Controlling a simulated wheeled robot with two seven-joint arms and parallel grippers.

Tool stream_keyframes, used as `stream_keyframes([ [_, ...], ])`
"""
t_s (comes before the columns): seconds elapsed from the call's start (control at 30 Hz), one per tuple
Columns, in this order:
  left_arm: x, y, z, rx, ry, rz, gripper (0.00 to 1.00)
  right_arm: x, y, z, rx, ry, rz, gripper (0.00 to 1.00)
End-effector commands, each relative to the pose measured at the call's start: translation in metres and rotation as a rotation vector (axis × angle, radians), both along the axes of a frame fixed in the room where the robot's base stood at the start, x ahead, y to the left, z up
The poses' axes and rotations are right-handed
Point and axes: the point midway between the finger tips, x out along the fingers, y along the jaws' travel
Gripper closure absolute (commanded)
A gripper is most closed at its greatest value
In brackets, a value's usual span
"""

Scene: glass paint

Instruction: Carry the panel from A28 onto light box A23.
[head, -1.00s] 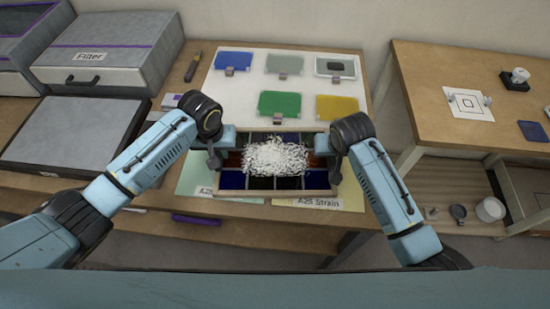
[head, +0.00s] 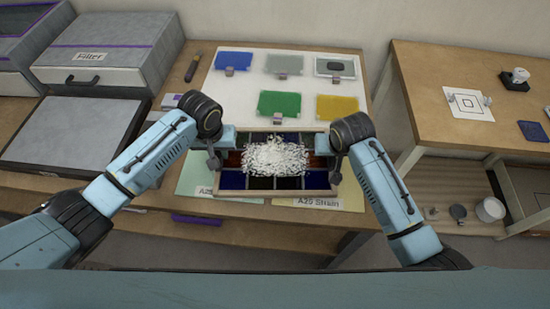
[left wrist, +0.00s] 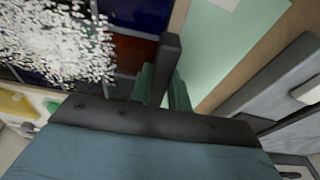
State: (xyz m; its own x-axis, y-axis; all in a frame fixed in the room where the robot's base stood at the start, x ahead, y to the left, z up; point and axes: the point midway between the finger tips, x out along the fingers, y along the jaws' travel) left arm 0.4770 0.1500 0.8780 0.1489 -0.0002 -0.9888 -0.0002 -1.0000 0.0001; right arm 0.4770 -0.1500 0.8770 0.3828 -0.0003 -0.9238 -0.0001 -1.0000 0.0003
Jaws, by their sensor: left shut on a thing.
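The panel (head: 233,180) is a shallow framed tray of dark blue, red and brown glass panes. A heap of white fragments (head: 275,155) covers its middle. It lies level over a pale green sheet (head: 195,178) and a pale yellow sheet (head: 345,195) with partly hidden labels; I cannot tell whether it touches them. My left gripper (head: 216,160) is shut on the panel's left edge. In the left wrist view a dark finger (left wrist: 165,70) stands beside the panes. My right gripper (head: 335,165) is at the right edge; its grip is hidden. I cannot make out which place is A23.
Behind the panel, a white board (head: 240,95) holds blue (head: 234,60), grey, green (head: 279,104) and yellow (head: 337,107) plates with small clips. Grey boxes (head: 105,55) stand at the left. A separate wooden table (head: 440,75) stands at the right, with a gap between.

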Motion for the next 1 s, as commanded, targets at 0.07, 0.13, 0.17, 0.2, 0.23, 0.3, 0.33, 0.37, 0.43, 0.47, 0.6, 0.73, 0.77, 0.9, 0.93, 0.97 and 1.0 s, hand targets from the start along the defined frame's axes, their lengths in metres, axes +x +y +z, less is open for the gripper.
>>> stream_keyframes([
  [0.07, 0.0, 0.0, 0.0, 0.0, -0.001, 0.001, 1.0, 0.0, 0.0, 0.0, 0.0, 0.001, -0.001, 1.0],
  [0.13, 0.0, 0.0, 0.0, 0.0, -0.001, 0.001, 1.0, 0.0, 0.0, 0.0, 0.0, 0.001, -0.001, 1.0],
  [0.17, 0.0, 0.0, 0.0, 0.0, -0.001, 0.001, 1.0, 0.0, 0.0, 0.0, 0.0, 0.001, -0.001, 1.0],
  [0.2, 0.0, 0.0, 0.0, 0.0, -0.001, 0.001, 1.0, 0.0, 0.0, 0.0, 0.0, 0.001, -0.001, 1.0],
  [0.23, 0.0, 0.0, 0.0, 0.0, -0.001, 0.001, 1.0, 0.0, 0.0, 0.0, 0.0, 0.001, -0.001, 1.0],
  [0.3, 0.002, 0.0, 0.002, -0.001, -0.004, 0.001, 1.0, 0.001, 0.0, 0.002, 0.001, -0.003, -0.001, 1.0],
  [0.33, 0.002, 0.0, 0.002, -0.001, -0.004, 0.001, 1.0, 0.001, 0.0, 0.002, 0.001, -0.003, -0.001, 1.0],
  [0.37, 0.002, 0.0, 0.003, -0.001, -0.004, 0.001, 1.0, 0.001, 0.0, 0.002, 0.001, -0.003, -0.001, 1.0],
  [0.43, 0.002, 0.0, 0.004, -0.001, -0.004, 0.001, 1.0, 0.001, 0.0, 0.003, 0.001, -0.003, -0.001, 1.0],
  [0.47, 0.002, 0.0, 0.004, -0.001, -0.004, 0.001, 1.0, 0.001, 0.0, 0.004, 0.001, -0.003, -0.001, 1.0],
  [0.6, 0.002, 0.0, 0.011, -0.001, -0.005, 0.001, 1.0, 0.001, 0.0, 0.01, 0.001, -0.003, -0.001, 1.0],
  [0.73, 0.002, 0.0, 0.019, -0.001, -0.005, 0.001, 1.0, 0.001, 0.0, 0.019, 0.001, -0.003, -0.001, 1.0],
  [0.77, 0.002, 0.0, 0.022, -0.001, -0.005, 0.001, 1.0, 0.001, 0.0, 0.021, 0.001, -0.003, -0.001, 1.0],
  [0.9, 0.002, 0.0, 0.033, -0.001, -0.005, 0.001, 1.0, 0.001, 0.0, 0.033, 0.001, -0.003, -0.001, 1.0],
  [0.93, 0.002, 0.0, 0.036, -0.001, -0.005, 0.001, 1.0, 0.001, 0.0, 0.035, 0.001, -0.003, -0.001, 1.0],
  [0.97, 0.002, 0.0, 0.038, -0.001, -0.005, 0.001, 1.0, 0.001, 0.0, 0.038, 0.001, -0.003, -0.001, 1.0],
  [1.0, 0.002, 0.0, 0.041, -0.001, -0.005, 0.001, 1.0, 0.001, 0.0, 0.041, 0.001, -0.003, -0.001, 1.0],
])
